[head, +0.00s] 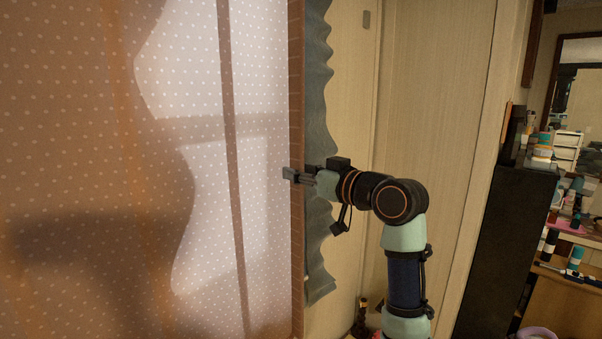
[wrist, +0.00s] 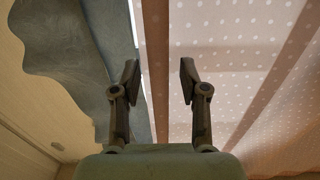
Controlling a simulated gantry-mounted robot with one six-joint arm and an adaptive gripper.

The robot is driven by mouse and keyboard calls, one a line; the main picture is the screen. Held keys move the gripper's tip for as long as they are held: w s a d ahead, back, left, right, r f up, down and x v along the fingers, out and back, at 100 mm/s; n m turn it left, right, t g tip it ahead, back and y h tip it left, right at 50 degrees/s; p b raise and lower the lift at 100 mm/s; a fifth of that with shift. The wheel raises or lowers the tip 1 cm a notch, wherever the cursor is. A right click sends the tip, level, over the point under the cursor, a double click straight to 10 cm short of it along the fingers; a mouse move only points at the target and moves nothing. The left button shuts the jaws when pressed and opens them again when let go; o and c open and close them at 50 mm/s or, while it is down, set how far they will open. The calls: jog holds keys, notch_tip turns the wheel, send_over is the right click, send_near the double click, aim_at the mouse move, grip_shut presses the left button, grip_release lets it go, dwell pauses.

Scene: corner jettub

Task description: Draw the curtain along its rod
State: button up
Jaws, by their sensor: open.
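A sheer curtain with white dots (head: 240,90) hangs across the left half of the head view, with a brown edge band (head: 297,70). It fills the right side of the wrist view (wrist: 245,60). A grey-blue wavy curtain (head: 318,80) hangs just right of that band, and on the left in the wrist view (wrist: 85,45). My gripper (head: 287,175) is at the brown band. In the wrist view its open fingers (wrist: 158,80) have the band between them in the picture. I cannot tell whether they touch the cloth. The rod is out of view.
A pale panelled wall (head: 430,90) stands behind my arm. A dark cabinet (head: 505,240) is to the right. Beyond it, a cluttered counter (head: 565,290) with bottles stands below a mirror (head: 580,90).

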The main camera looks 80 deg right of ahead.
jog(key=v, duration=1.2)
jog(key=w+a+f+n+y, duration=0.1)
jog(key=w+a+f+y, duration=0.1)
jog(key=w+a+f, duration=0.6)
jog(key=w+a+f+n+y+p, duration=0.15)
jog(key=w+a+f, duration=0.35)
jog(key=w, duration=0.5)
jog(key=w+a+f+y, duration=0.3)
jog(key=w+a+f, duration=0.2)
jog(key=w+a, duration=0.35)
jog(key=a+f+n+y, duration=0.1)
jog(key=a+f, duration=0.3)
jog(key=a, duration=0.6)
jog(key=a+f+n+y, duration=0.2)
jog(key=a+f, duration=0.3)
jog(key=a, duration=0.5)
jog(key=a+f+n+g+y, duration=0.1)
jog(key=a+f, duration=0.4)
jog(key=a, duration=0.6)
jog(key=shift+n+y, duration=0.45)
jog(key=shift+n, duration=0.2)
jog(key=shift+w, duration=0.15)
